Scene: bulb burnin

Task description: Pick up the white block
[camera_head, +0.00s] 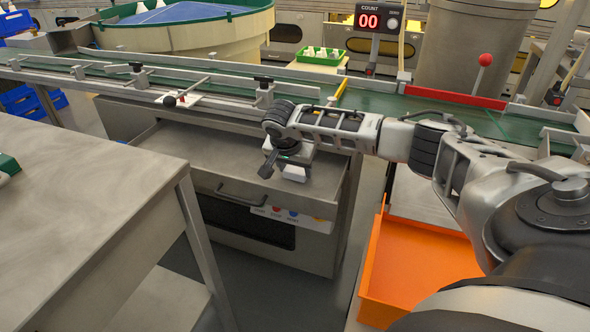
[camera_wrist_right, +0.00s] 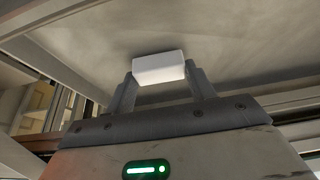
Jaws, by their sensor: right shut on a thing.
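The white block (camera_wrist_right: 158,68) is a small plain box between the fingertips of my right gripper (camera_wrist_right: 161,80) in the wrist view. The two dark fingers touch its two ends, and the gripper is shut on it. In the head view my right gripper (camera_head: 285,168) is above the grey metal shelf (camera_head: 215,158) beside the conveyor. A small white shape there, at the gripper's lower end, looks like the block. The wrist view does not clearly show whether the block touches the grey surface behind it. My left gripper is not in view.
The green conveyor (camera_head: 380,102) with rails runs behind my right arm. A grey table (camera_head: 80,200) stands at the left. An orange bin (camera_head: 425,265) is below my arm. A green tray (camera_head: 320,58) with white items and a red-knobbed lever (camera_head: 485,60) are at the back.

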